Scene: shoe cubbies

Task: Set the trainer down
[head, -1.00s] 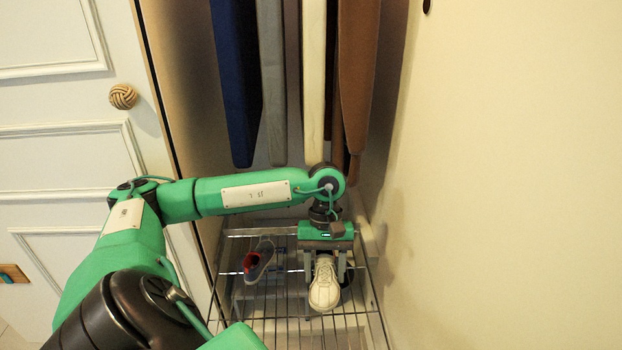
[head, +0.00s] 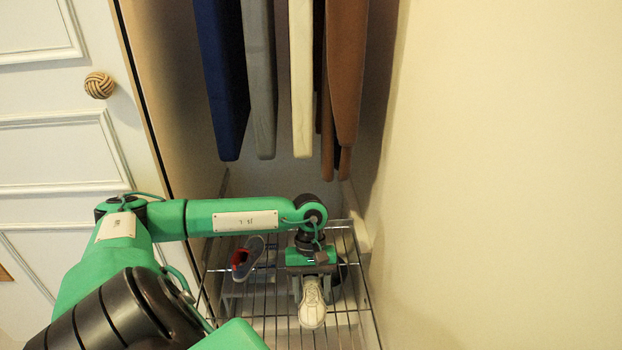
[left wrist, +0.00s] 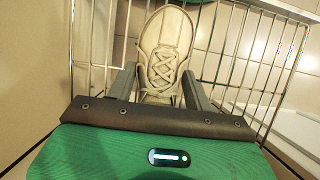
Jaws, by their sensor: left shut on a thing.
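The off-white trainer (head: 312,304) with pale laces is held upright by my left gripper (head: 311,286), toe toward me, over the wire rack (head: 276,308). In the left wrist view the trainer (left wrist: 166,34) sits between the two grey fingers of the left gripper (left wrist: 158,82), which press near its laced sides. Its heel is hidden by the gripper body. I cannot tell whether its sole touches the rack's wires. My right gripper is not in view.
A grey shoe with a red lining (head: 247,259) is left of the gripper. A dark shoe (head: 338,271) shows partly behind it. Clothes (head: 303,80) hang above. A cream wall (head: 500,180) bounds the right, a white door (head: 60,150) the left. Rack wires around the trainer look bare.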

